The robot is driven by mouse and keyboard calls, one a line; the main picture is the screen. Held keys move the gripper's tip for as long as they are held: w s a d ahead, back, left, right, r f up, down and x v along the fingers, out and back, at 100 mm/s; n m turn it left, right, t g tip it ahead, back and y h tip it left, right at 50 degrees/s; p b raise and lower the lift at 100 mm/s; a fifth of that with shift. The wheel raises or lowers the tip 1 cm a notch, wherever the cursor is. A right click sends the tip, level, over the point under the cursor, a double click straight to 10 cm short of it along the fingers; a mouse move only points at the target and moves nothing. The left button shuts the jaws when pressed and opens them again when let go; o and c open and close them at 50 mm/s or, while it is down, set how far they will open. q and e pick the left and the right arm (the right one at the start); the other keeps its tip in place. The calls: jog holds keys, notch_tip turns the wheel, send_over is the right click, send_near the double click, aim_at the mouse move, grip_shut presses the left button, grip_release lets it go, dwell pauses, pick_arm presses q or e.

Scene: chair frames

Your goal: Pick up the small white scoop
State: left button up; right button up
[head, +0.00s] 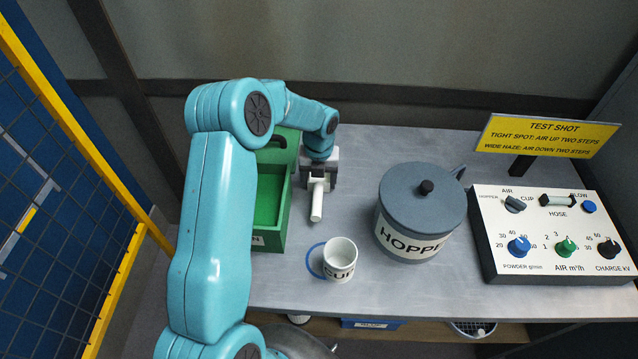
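The small white scoop (317,204) is on or just above the grey table, right of the green box, with its pale handle pointing toward the front. My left gripper (319,177) points down over the scoop's far end, its fingers on either side of it. The gripper hides part of the scoop. I cannot tell whether the fingers touch the scoop or stand apart from it. My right gripper is not in view.
A green box (267,240) stands left of the scoop, partly behind my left arm. A lidded grey hopper pot (424,200), a control panel (548,242) and a yellow sign (548,135) are to the right.

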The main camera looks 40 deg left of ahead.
pick_arm(q)
jog(key=c, duration=0.4)
jog(key=shift+c, duration=0.2)
